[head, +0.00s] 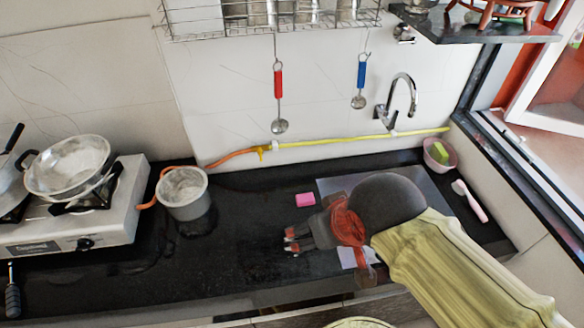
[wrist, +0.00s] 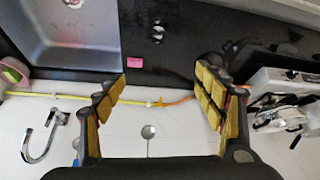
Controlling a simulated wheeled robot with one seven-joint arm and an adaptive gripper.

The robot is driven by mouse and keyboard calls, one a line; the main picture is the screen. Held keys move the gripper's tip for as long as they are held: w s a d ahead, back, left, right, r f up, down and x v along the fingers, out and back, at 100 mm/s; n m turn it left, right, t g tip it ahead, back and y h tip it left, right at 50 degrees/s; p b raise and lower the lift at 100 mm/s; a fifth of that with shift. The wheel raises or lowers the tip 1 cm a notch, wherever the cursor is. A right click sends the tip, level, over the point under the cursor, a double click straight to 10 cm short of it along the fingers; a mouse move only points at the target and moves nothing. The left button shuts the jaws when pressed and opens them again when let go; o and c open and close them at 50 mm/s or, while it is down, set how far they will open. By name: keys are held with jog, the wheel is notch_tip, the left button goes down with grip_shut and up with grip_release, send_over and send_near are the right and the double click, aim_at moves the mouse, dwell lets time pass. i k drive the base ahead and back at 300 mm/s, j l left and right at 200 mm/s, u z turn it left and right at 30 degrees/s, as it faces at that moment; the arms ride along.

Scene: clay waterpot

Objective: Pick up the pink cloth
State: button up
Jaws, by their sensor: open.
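The pink cloth (head: 305,200) is a small pink block-like piece lying flat on the black counter, just left of the sink. It also shows in the wrist view (wrist: 134,62), beyond the fingertips and left of the middle between them. My gripper (head: 290,241) is open and empty. In the head view its fingertips point left, over the counter on the near side of the cloth and a little to its left. The two yellow-padded fingers (wrist: 168,80) are wide apart in the wrist view, with nothing between them touching either pad.
A grey pot (head: 183,196) and a stove (head: 120,205) with pans stand to the left. The sink (head: 330,184) is partly hidden by my arm. A pink bowl (head: 437,158) and a pink-handled brush (head: 472,203) lie right. The counter between pot and cloth is clear.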

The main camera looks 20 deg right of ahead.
aim_at(303, 200)
jog(key=j+z, duration=0.6)
jog(key=z, duration=1)
